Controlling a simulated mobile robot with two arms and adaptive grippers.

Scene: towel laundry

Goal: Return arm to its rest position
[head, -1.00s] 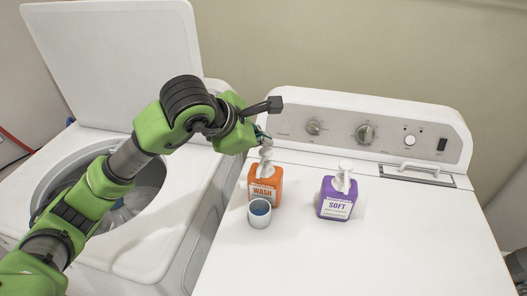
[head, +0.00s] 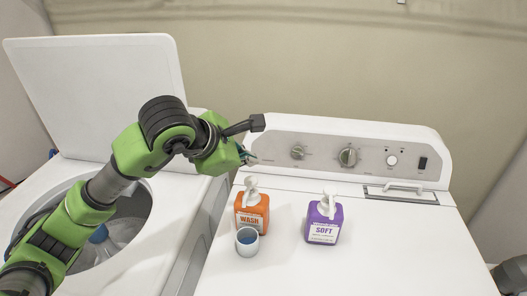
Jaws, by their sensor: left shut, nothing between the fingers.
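My left arm (head: 140,150) reaches in from the left, bent above the open washer. My left gripper (head: 247,156) is at its end, small and partly hidden behind my wrist; it is shut and empty. It shows just above the pump of the orange WASH bottle (head: 251,216); I cannot tell the exact gap. The bottle stands upright on the white dryer top (head: 400,240).
A small cup (head: 247,251) with blue inside stands in front of the orange bottle. A purple SOFT bottle (head: 323,222) stands to its right. The dryer's control panel (head: 330,150) rises behind. The washer lid (head: 100,85) is up, its drum open.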

